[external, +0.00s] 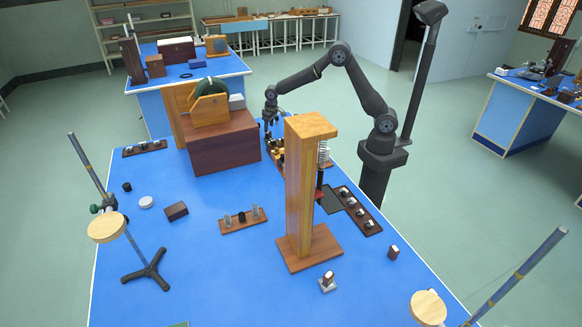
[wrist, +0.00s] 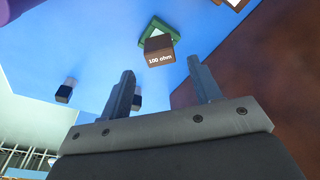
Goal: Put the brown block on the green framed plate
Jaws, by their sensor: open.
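My gripper (external: 268,130) is beside the big brown box in the external view. In the wrist view my gripper (wrist: 161,68) has its two fingers apart with nothing between them. A brown block (wrist: 159,50) marked "100 ohm" shows just beyond the gap between the fingertips. The green framed plate (wrist: 146,30) has a pale middle and shows directly behind the block, which hides part of it. I cannot tell whether the block rests on the plate or stands in front of it. I cannot pick out this pair surely in the external view.
The big brown box (external: 222,150) stands close left of my gripper; its wall (wrist: 270,75) fills the wrist view's right side. A tall wooden pillar (external: 300,190) stands in front. Small dark pieces (wrist: 63,92) lie at left. Blue tabletop is clear around (external: 200,270) the front.

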